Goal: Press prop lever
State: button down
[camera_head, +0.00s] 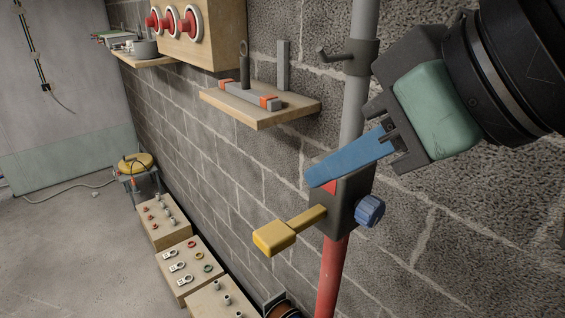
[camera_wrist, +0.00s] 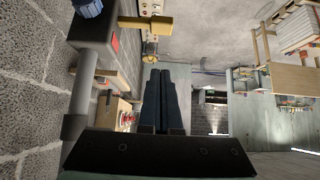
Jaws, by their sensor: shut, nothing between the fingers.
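The prop lever (camera_head: 277,236) is a yellow handle sticking out to the left from a dark clamp block (camera_head: 345,203) on a vertical post. The lever also shows in the wrist view (camera_wrist: 146,23), at the top. My gripper (camera_head: 310,180) is shut and empty, its blue fingers above the lever and in front of the block's upper part in the head view. In the wrist view its fingers (camera_wrist: 165,72) lie together, apart from the lever.
The post is grey above the block and red (camera_head: 331,280) below. A wooden shelf (camera_head: 262,115) with a grey bar is on the block wall behind. A hook clamp (camera_head: 360,58) sits higher on the post. Wooden boxes (camera_head: 190,268) line the wall's foot; the floor at left is open.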

jog(key=b, duration=0.6)
send_over(267, 226)
jog(key=s+d, duration=0.2)
notch_tip(267, 226, down, 8)
jog(key=shift+s+a+r, duration=0.1)
jog(key=shift+a, duration=0.05)
jog(key=shift+s+f+b, duration=0.1)
jog(key=shift+f+b, duration=0.75)
jog(key=shift+f, duration=0.05)
jog(key=shift+f+b, duration=0.6)
